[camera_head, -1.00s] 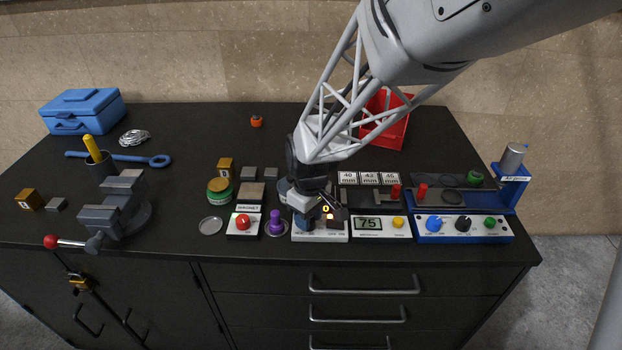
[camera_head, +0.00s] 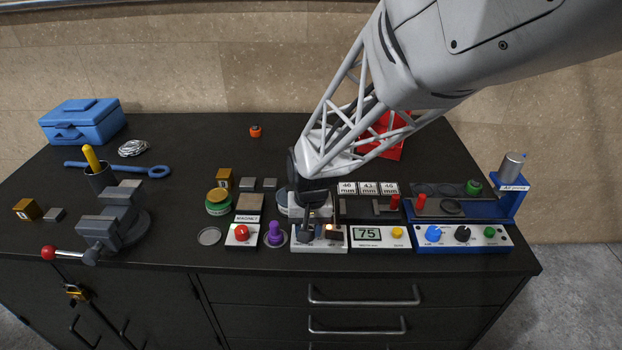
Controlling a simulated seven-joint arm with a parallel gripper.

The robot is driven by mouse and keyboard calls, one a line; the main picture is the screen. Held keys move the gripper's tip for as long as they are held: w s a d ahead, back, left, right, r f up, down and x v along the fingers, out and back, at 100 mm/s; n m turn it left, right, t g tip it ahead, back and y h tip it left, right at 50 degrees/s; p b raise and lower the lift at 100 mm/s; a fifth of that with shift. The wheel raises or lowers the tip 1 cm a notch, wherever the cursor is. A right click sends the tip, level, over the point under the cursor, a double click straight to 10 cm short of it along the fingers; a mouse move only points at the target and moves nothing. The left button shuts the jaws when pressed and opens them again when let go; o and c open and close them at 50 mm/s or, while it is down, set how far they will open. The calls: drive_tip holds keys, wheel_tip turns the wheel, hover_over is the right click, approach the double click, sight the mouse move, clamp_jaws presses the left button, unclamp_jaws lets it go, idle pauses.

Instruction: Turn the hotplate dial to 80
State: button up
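The hotplate's white front panel (camera_head: 319,245) is near the front edge of the bench, with a small orange light lit on it. My gripper (camera_head: 319,233) is right above this panel, pointing down. Its dark fingers hide the dial, and I cannot tell whether they touch it. The fingers look spread apart, one at the left and one at the right of the panel. The dial's setting cannot be read. Just right of it, a white box with a display (camera_head: 367,234) reads 75.
A purple-knobbed piece (camera_head: 275,231) and a white box with a red button (camera_head: 241,233) stand close on the left. The blue press base (camera_head: 462,240) with several knobs is on the right. A vise (camera_head: 117,222) is at the far left. The back middle is mostly clear.

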drive_tip(key=shift+m, duration=0.9)
drive_tip(key=o, duration=0.9)
drive_tip(key=shift+r, duration=0.1)
drive_tip(key=shift+d+r, duration=0.15)
drive_tip(key=shift+r, duration=1.75)
drive_tip(key=shift+d+r, duration=0.1)
drive_tip(key=shift+r, duration=1.8)
drive_tip(key=shift+s, duration=0.1)
